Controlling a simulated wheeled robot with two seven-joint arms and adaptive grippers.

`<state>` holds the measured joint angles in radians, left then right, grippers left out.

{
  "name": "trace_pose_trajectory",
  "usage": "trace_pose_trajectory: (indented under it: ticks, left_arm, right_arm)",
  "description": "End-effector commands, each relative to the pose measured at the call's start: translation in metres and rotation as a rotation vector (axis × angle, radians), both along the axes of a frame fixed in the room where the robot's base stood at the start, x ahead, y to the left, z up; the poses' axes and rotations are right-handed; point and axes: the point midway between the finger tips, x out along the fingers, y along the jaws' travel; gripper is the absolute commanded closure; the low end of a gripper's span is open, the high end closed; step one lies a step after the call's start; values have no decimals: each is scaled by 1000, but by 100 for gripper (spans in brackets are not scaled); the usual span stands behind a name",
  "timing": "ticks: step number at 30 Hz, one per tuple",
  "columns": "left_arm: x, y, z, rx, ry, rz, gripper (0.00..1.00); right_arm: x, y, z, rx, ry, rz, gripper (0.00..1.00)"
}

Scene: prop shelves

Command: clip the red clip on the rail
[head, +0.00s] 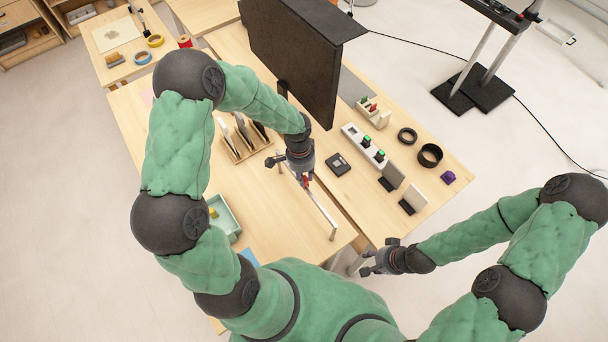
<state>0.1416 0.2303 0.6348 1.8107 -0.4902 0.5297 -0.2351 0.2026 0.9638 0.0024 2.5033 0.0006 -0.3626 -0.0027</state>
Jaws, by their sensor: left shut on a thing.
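The red clip (306,182) shows as a small red patch at the tips of my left gripper (304,181), which is shut on it. The gripper points down at the rail (321,208), a thin light bar on short posts that runs from near the wooden rack towards the table's front edge. The clip is at or just above the rail's upper part; I cannot tell whether they touch. The gripper hides part of the rail and most of the clip. My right gripper (367,262) is open and empty, off the table's front edge.
A wooden rack (238,150) with upright dark plates stands left of the rail. A pale green tray (224,218) lies at the left edge. A large black panel (290,50) stands behind. A white socket strip (362,146) and black rings (430,155) lie to the right.

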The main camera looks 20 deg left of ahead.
Motion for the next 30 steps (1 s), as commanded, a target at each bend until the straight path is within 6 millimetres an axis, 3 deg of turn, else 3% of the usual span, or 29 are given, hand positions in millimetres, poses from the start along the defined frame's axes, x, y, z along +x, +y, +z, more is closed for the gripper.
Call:
trace_pose_trajectory:
  ticks: [30]
  left_arm:
    - [0,0,-8,3,5,-2,98]
  right_arm:
    - [0,0,-8,0,0,0,61]
